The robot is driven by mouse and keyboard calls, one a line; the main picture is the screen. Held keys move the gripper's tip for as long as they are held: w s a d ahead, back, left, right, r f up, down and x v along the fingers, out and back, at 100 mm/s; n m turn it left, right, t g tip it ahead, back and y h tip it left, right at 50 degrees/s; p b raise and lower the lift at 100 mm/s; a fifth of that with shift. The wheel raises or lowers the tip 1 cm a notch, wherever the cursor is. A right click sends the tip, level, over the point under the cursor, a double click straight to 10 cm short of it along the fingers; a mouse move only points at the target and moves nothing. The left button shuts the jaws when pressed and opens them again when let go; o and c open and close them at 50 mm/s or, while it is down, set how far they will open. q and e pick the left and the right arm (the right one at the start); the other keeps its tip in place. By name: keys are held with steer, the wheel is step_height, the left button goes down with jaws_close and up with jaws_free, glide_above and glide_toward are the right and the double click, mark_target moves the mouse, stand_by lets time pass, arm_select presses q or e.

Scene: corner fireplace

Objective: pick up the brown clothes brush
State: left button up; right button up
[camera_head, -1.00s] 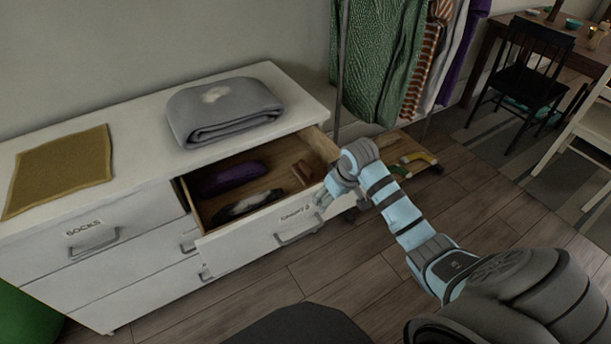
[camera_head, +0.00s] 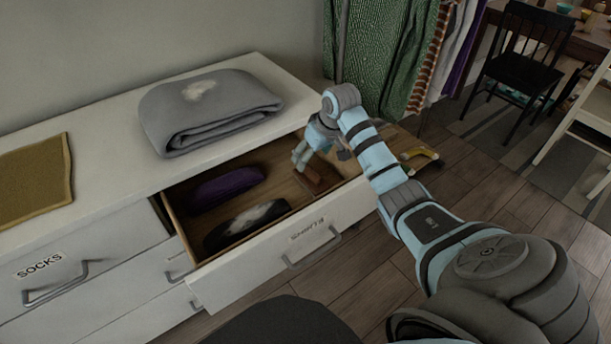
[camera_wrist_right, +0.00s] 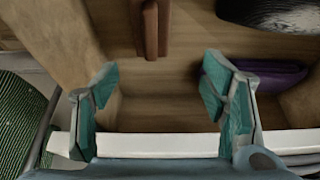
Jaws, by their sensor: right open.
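The brown clothes brush (camera_head: 313,181) lies in the right part of the open shirts drawer (camera_head: 290,245). It is partly hidden by my right gripper in the head view. My right gripper (camera_head: 301,157) is open and empty, over the back right of the drawer. In the right wrist view, the brush (camera_wrist_right: 150,30) shows at the top, ahead of and between the open fingers (camera_wrist_right: 157,85), with no finger touching it. My left gripper is not in view.
A purple rolled item (camera_head: 228,187) and a dark item with a white patch (camera_head: 246,224) lie left in the drawer. A folded grey cloth (camera_head: 210,112) sits on the dresser top (camera_head: 110,180). Hanging clothes (camera_head: 375,60) are behind the arm.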

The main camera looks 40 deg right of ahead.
mark_target(312, 170)
steer(key=x, duration=0.2)
steer(key=b+x, duration=0.2)
steer(key=x, duration=0.1)
steer(key=shift+s+d+f, duration=0.3)
steer(key=shift+f, duration=0.15)
steer(key=b+x, duration=0.2)
steer(key=x, duration=0.1)
steer(key=b+x, duration=0.1)
steer(key=shift+s+d+f+b, duration=0.1)
steer(key=shift+d+f+b, duration=0.2)
steer(key=shift+f+b, duration=0.05)
steer(key=shift+f, duration=0.3)
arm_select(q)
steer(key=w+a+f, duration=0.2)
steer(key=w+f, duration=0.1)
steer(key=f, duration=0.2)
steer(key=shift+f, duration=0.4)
arm_select(e)
steer(key=shift+w, duration=0.25)
